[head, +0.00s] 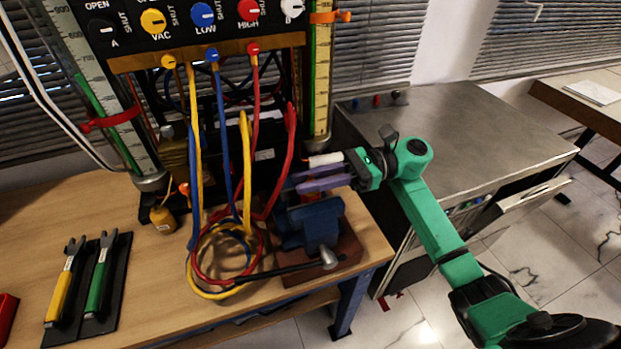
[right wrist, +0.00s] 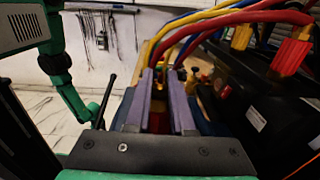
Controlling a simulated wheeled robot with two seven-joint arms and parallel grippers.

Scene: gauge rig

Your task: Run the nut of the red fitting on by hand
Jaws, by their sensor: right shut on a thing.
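My right gripper (head: 296,182) reaches in from the right with its purple fingers just above the blue vise (head: 318,222). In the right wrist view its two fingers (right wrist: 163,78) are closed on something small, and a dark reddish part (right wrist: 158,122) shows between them. I take this for the red fitting, but its nut and thread are mostly hidden by the fingers. The red hose (head: 289,140) rises just left of the fingertips; red hose also crosses the top of the right wrist view (right wrist: 245,17). I cannot tell how the nut sits. My left gripper is not in view.
The gauge panel (head: 200,25) with coloured knobs stands behind, with yellow and blue hoses (head: 193,130) hanging from it. Coiled hoses (head: 215,285) lie left of the vise. Two wrenches lie on a black mat (head: 115,270) at left. A grey metal cabinet (head: 450,125) stands at right.

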